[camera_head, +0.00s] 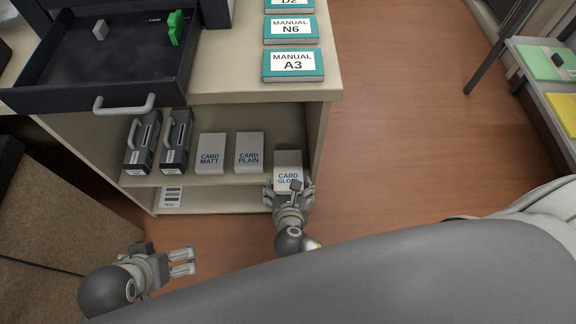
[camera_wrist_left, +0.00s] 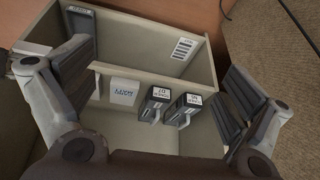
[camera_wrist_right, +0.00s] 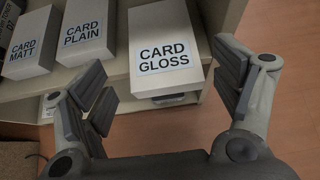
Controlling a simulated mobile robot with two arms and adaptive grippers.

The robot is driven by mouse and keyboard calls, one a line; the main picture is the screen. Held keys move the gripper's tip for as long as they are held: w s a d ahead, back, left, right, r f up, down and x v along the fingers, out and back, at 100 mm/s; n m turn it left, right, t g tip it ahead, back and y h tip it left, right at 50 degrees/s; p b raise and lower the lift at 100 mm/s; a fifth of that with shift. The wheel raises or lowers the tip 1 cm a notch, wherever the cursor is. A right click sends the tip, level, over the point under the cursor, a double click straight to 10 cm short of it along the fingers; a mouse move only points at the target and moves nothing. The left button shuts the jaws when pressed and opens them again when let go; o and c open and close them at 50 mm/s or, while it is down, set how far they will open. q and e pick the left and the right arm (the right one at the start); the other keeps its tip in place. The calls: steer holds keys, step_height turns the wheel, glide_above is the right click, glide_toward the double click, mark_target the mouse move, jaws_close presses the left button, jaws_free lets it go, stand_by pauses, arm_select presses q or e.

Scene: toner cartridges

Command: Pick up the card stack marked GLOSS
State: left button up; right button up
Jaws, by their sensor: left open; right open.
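CARD PLAIN (camera_head: 249,153) and CARD MATT (camera_head: 210,154) stand left of GLOSS, then two dark toner cartridges (camera_head: 143,142). An open drawer (camera_head: 105,60) juts out above the cartridges. The cabinet's right side panel (camera_head: 318,130) is close to GLOSS. The floor (camera_head: 400,150) at right is clear.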

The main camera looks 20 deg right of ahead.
mark_target(288, 170)
steer(key=b+x, duration=0.1)
steer(key=x, duration=0.2)
steer(key=shift+w+f, duration=0.25)
steer(key=b+x, duration=0.2)
steer(key=x, duration=0.2)
steer(key=shift+w+d, duration=0.15)
steer(key=shift+d, duration=0.05)
steer(key=shift+w+f, duration=0.1)
steer(key=shift+w, duration=0.1)
arm_select(q)
steer(key=w+d+r+t+h, duration=0.2)
steer(key=w+d+r+t, duration=0.3)
steer(key=w+r+t, duration=0.5)
steer(key=w+r, duration=0.1)
steer(key=w, duration=0.3)
steer(key=shift+d+m+h, duration=0.15)
steer(key=shift+m+h, duration=0.15)
steer(key=shift+h, duration=0.1)
arm_select(e)
steer(key=c, duration=0.9)
